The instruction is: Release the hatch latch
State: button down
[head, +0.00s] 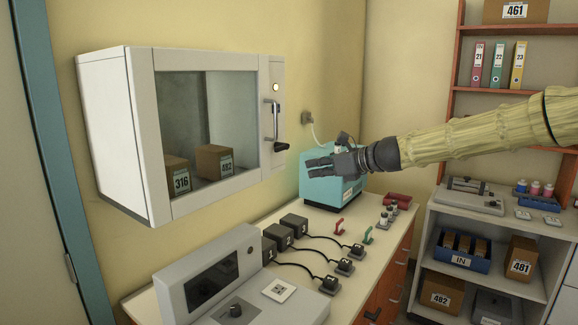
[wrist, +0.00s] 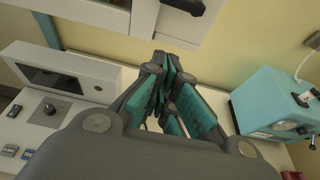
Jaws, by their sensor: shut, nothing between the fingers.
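The hatch is a white wall-mounted cabinet door (head: 215,198) with a glass pane, and it is closed. Its latch (head: 275,122) is a metal handle on the right of the door, with a dark grip (head: 281,147) at its lower end. A dark part of the latch also shows at the top edge of the wrist view (wrist: 186,6). My gripper (head: 312,167) is shut and empty, to the right of and a little below the latch, apart from it. In the wrist view my gripper's fingertips (wrist: 163,62) meet below the cabinet's bottom edge.
Boxes (head: 214,160) stand behind the glass. A teal device (head: 325,190) sits on the counter below and behind my gripper. A grey console (head: 215,280) and black blocks with cables (head: 293,226) occupy the counter. A small light (head: 276,87) glows above the latch.

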aim_at(278, 147)
jog(key=w+a+p, duration=0.3)
jog(key=w+a, duration=0.2)
jog(key=a, duration=0.3)
jog(key=shift+w+r, duration=0.3)
jog(key=shift+r, duration=0.05)
dwell(0.5)
jog(key=shift+r+p, duration=0.15)
jog(key=shift+p, duration=0.5)
